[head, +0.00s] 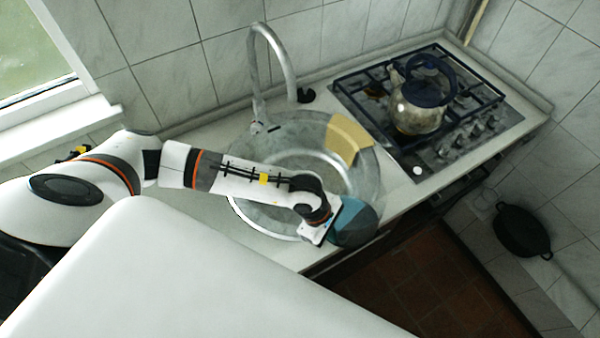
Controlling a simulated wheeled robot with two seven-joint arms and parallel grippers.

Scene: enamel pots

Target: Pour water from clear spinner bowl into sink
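The round sink (248,216) is set in the counter near the middle of the head view. A large, clear, round shape that looks like the spinner bowl (368,175) overlaps it; its exact tilt and any water in it are hard to tell. My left arm reaches in from the left across the sink. My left gripper (322,232) is at the sink's front right edge, beside a translucent teal round piece (357,222). Its fingers are hidden or too small to make out, so I cannot tell whether it grips anything. My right gripper is out of view.
A curved faucet (274,48) stands behind the sink. A yellowish piece (347,138) shows at the sink's back right. A kettle (417,108) stands on the gas stove (465,128) at right. Counter between sink and stove is clear.

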